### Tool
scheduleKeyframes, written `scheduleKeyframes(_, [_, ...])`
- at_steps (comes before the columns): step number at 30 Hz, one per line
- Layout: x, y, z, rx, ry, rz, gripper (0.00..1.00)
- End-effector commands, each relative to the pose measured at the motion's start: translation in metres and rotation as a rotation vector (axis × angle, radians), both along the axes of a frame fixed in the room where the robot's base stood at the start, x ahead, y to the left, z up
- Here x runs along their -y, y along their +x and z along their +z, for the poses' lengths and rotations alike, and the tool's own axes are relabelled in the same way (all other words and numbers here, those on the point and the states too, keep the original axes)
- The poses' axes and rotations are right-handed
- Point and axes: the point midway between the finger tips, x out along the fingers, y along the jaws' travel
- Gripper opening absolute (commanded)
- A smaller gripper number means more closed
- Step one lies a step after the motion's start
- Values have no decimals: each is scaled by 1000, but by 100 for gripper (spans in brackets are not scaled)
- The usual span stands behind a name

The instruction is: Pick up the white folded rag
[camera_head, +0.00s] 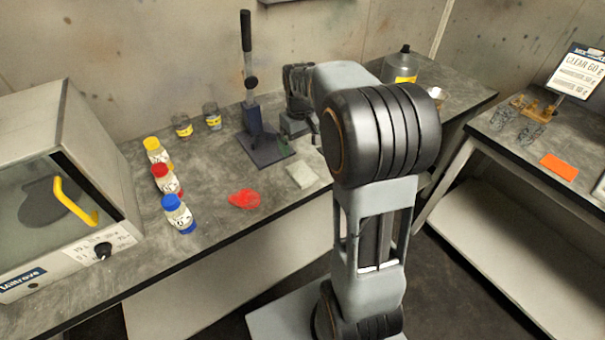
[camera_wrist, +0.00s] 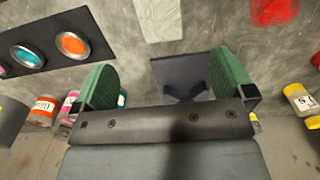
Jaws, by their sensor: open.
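The white folded rag (camera_head: 302,175) lies flat on the grey bench near its front edge, just left of my arm in the head view. In the wrist view the white rag (camera_wrist: 160,18) is at the top middle, beyond my fingertips and apart from them. My gripper (camera_wrist: 166,78) has its two green fingers spread with nothing held between them. In the head view my gripper (camera_head: 300,142) is partly hidden by my arm and hangs over the bench behind the rag.
A red rag (camera_head: 243,199) lies left of the white one. A lever press (camera_head: 252,118) stands behind, its dark base plate (camera_wrist: 183,77) showing between my fingers. Bottles (camera_head: 179,214) and an oven-like box (camera_head: 95,150) stand left. A dark tray of coloured cups (camera_wrist: 28,57) is also near.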

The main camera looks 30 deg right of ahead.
Motion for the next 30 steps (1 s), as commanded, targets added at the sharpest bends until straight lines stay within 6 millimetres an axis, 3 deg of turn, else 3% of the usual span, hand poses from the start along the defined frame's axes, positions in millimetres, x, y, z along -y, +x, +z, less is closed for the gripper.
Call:
scheduleKeyframes(3, [1,-1,-24,-5,1,-1,100])
scheduleKeyframes(9, [1,-1,-53,-4,1,-3,100])
scheduleKeyframes(17, [1,-2,-67,-2,1,-4,100])
scheduleKeyframes(30, [1,-5,-115,-1,0,-4,100])
